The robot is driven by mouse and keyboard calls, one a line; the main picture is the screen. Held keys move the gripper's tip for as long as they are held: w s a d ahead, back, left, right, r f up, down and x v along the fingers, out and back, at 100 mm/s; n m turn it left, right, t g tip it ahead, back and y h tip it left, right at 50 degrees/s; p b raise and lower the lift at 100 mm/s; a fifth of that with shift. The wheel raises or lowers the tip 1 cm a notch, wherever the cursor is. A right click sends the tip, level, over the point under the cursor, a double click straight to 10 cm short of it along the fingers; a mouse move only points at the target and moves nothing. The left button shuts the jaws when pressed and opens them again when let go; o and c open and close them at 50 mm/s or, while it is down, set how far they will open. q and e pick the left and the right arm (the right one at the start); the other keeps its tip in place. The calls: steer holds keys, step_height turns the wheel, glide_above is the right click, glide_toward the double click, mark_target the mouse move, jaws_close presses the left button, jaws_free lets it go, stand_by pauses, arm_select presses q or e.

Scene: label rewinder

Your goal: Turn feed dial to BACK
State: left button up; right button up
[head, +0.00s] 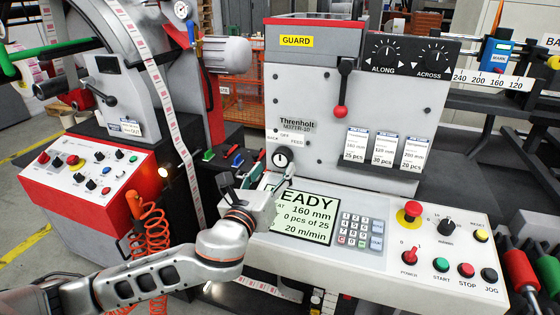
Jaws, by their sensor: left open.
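The feed dial (283,158) is a small round knob with a dark centre on the grey machine front, below the printed words BACK, OFF and FEED. Which word it points to is too small to tell. My left gripper (257,174) comes up from the lower left, just below and left of the dial, with its fingers spread and nothing between them. One fingertip is close to the dial's lower edge; I cannot tell whether it touches. My right gripper is not in view.
A READY display (305,213) and keypad (357,230) lie just below the dial. A red-knobbed lever (341,100) hangs at upper right. A red emergency button (410,210) and several buttons line the right panel. A web strip (178,130) and orange coiled hose (150,230) are left.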

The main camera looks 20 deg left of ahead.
mark_target(280, 160)
arm_select(q)
steer(key=w, duration=0.4)
steer(key=shift+w+d+f, duration=0.1)
steer(key=shift+w, duration=0.3)
steer(key=c, duration=1.1)
